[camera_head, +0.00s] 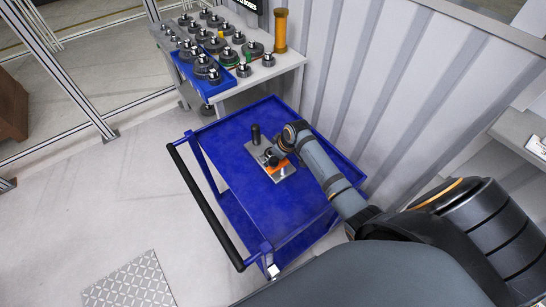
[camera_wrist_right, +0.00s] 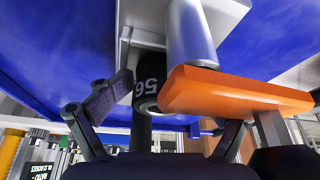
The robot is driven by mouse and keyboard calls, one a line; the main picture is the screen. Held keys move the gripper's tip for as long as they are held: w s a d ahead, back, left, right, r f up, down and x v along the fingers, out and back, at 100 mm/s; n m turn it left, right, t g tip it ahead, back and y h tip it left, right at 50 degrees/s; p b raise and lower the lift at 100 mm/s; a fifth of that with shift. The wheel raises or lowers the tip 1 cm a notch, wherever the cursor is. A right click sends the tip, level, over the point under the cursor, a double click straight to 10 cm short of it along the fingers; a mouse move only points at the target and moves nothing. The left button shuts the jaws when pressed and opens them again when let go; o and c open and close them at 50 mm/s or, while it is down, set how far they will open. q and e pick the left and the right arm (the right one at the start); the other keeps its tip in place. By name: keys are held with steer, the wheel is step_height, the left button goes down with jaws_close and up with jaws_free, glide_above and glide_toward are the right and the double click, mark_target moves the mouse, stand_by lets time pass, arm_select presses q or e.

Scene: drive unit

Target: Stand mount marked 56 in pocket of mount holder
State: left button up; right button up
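A grey metal plate (camera_head: 285,172) lies on the blue cart and carries a black upright post (camera_head: 256,134) and an orange block (camera_head: 277,170). My right gripper (camera_head: 272,157) is low over the plate, beside the orange block. In the right wrist view, the black mount marked 56 (camera_wrist_right: 149,80) is close beside the left finger (camera_wrist_right: 108,97). The orange block (camera_wrist_right: 235,93) and a silver cylinder (camera_wrist_right: 190,35) are to its right and hide the other finger's tip. The visible fingers are spread wide, with no clear grasp on the mount. My left gripper is not in view.
The blue cart (camera_head: 225,160) has a black push bar (camera_head: 205,205) on its left. A table behind holds several mounts, a blue tray (camera_head: 212,88) and an orange-yellow cylinder (camera_head: 280,30). A ribbed wall (camera_head: 390,80) stands to the right. The cart's left top is clear.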

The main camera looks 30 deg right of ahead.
steer(key=shift+f, duration=0.1)
steer(key=shift+s+d+r, duration=0.1)
steer(key=shift+r, duration=0.15)
steer(key=v, duration=1.1)
steer(key=shift+r, duration=0.3)
step_height(320, 180, up, 7)
steer(key=p, duration=0.8)
